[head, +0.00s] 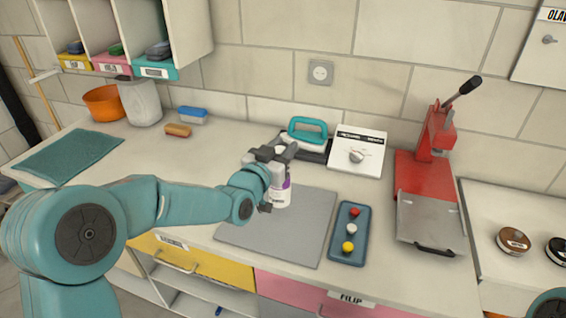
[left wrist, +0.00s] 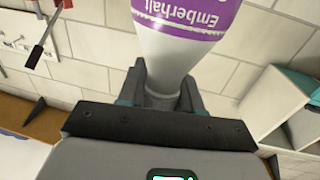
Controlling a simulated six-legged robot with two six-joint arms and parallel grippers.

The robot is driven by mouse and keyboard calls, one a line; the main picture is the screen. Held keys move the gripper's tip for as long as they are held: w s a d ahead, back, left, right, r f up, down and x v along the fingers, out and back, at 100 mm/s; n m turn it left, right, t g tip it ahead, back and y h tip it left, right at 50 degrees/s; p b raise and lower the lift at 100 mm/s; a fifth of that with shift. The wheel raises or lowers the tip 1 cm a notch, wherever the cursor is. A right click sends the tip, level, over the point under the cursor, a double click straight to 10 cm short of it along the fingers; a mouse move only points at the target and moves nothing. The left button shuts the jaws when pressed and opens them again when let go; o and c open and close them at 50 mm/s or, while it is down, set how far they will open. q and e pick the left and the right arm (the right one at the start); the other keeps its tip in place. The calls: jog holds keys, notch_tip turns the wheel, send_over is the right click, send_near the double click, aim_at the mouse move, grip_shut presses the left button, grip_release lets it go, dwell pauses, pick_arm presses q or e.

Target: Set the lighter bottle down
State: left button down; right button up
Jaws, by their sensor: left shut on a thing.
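A white bottle with a purple label (head: 284,194) is upright over the back part of the grey mat (head: 268,242). I cannot tell whether its base touches the mat. My left gripper (head: 274,160) is shut on the top of this bottle. In the left wrist view the fingers of the left gripper (left wrist: 162,92) close around the bottle's neck, and the label (left wrist: 190,14) reads upside down. No second bottle shows, so I cannot compare weights. My right gripper is out of view.
The mat's front part is clear.

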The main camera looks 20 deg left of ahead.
pick_arm(q)
notch_tip(320, 180, down, 4)
jog(key=shift+d+r, duration=0.1)
jog(key=shift+f, duration=0.3)
jog(key=shift+f, duration=0.2)
jog(key=c, duration=0.8)
grip_release()
jog(key=shift+r, duration=0.1)
jog(key=shift+o, duration=0.2)
